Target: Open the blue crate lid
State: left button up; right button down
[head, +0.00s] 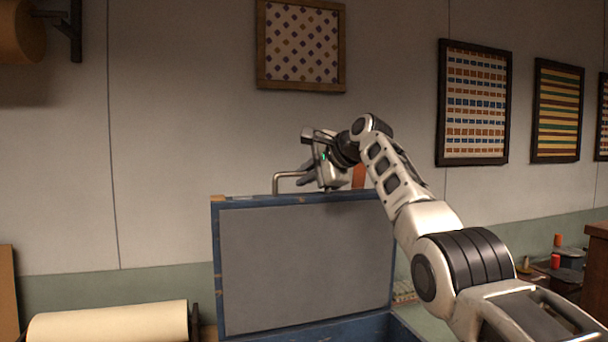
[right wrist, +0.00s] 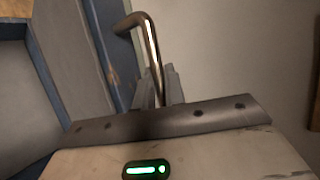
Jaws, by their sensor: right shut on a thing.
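The blue crate (head: 345,329) stands low at the bottom centre of the head view. Its lid (head: 305,260), with a grey inner panel and blue edges, stands upright above it, raised open. A metal bar handle (head: 284,175) sticks up from the lid's top edge. It also shows in the right wrist view (right wrist: 152,52), running down between the fingers. My right gripper (head: 308,174) is shut on the handle at the lid's top edge. The fingers are partly hidden in the right wrist view. My left gripper is not in view.
A cream roll (head: 110,324) lies at the lower left. Spools (head: 556,260) and a wooden cabinet (head: 596,270) stand at the right. Framed textiles (head: 474,103) hang on the wall behind. The air left of the lid is clear.

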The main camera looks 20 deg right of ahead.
jog(key=c, duration=1.5)
grip_release()
jog(key=shift+s, duration=0.1)
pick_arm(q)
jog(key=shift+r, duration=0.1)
